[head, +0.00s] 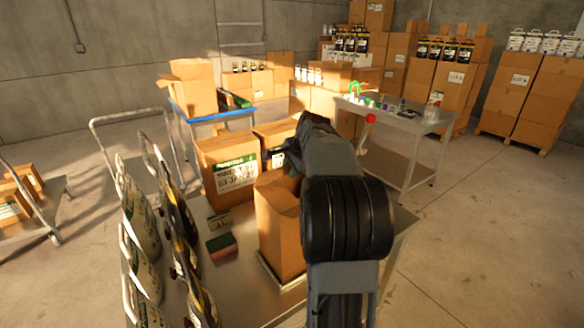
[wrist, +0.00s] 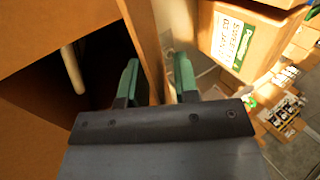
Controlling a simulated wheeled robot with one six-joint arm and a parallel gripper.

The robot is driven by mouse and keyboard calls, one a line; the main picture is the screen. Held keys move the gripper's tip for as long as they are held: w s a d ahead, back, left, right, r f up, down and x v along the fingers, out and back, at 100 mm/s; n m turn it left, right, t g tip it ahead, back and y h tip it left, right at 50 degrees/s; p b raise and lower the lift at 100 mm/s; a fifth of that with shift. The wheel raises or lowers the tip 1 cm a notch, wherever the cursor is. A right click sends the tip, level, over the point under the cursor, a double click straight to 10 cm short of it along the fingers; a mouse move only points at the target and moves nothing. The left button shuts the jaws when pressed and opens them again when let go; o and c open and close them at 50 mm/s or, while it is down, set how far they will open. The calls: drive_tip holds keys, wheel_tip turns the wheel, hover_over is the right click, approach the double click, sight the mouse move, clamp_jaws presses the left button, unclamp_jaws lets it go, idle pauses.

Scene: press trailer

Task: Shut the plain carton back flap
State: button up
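The plain carton (head: 276,238) stands upright on the metal table, with its top open. My gripper (head: 290,163) is at the carton's far upper edge, partly hidden by my own arm in the head view. In the wrist view, my gripper (wrist: 158,84) has its two green fingertips apart, one on each side of a thin upright brown cardboard panel (wrist: 143,38), which looks like the back flap. The left finger is over the dark inside of the carton, the right one outside it. I cannot tell whether either finger touches the panel.
A printed carton (head: 230,177) stands close behind; it also shows in the wrist view (wrist: 245,42). Several filled bags (head: 180,235) stand at the left. A small green and red block (head: 222,246) lies left of the carton. A pale rod (wrist: 73,76) shows inside the carton.

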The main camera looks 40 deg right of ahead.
clamp_jaws()
drive_tip(key=shift+f, duration=0.1)
idle(0.3)
drive_tip(key=t+b, duration=0.2)
drive_tip(key=b, duration=0.4)
drive_tip(key=s+f+t+b, duration=0.1)
drive_tip(key=t+b, duration=0.1)
drive_tip(key=b, duration=0.5)
drive_tip(key=s+f+t+b, duration=0.1)
drive_tip(key=t+b, duration=0.2)
drive_tip(key=b, duration=0.4)
drive_tip(key=shift+f, duration=0.15)
drive_tip(key=shift+t+b, duration=0.3)
drive_tip(key=shift+b, duration=0.45)
drive_tip(key=shift+r, duration=0.2)
